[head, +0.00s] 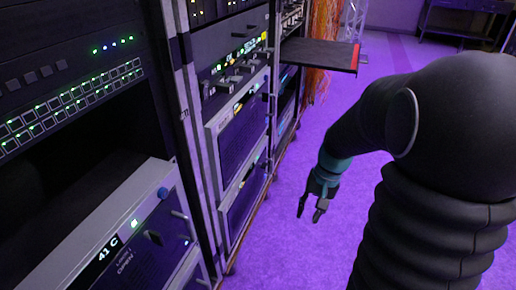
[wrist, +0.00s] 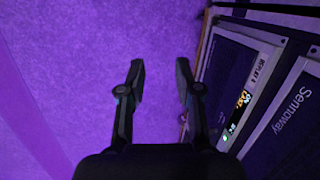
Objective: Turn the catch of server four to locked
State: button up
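No label that reads server four is legible. In the head view a silver-framed unit (head: 110,232) marked 41 C sits at lower left in the near rack. Its dark front has a small black catch (head: 154,238) beside printed words, the lower one apparently OPEN; its exact setting is too small to tell. A blue knob (head: 163,193) and a bar handle are near it. My gripper (head: 309,214) hangs over the purple floor, right of the racks and apart from them. In the wrist view its fingers (wrist: 160,70) are spread, with nothing between them.
A dark shelf (head: 318,54) with a red edge juts from the far rack, near orange cables (head: 325,25). The wrist view shows a panel apparently lettered REPLAY 4 (wrist: 240,80) and a Sennoway panel (wrist: 290,130) at right. The floor (head: 290,245) beside the racks is clear.

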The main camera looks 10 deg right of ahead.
jog(key=w+d+f+m+t+y, duration=0.2)
jog(key=w+f+y, duration=0.3)
jog(key=w+f, duration=0.6)
jog(key=w+d+f+m+t+y, duration=0.25)
jog(key=w+f+y, duration=0.25)
jog(key=w+f, duration=0.6)
jog(key=w+d+r+n+t+y, duration=0.3)
jog(key=w+r+t, duration=0.2)
jog(key=w, duration=0.4)
jog(key=x, duration=1.3)
jog(key=shift+r, duration=0.15)
jog(key=shift+c, duration=0.3)
grip_shut()
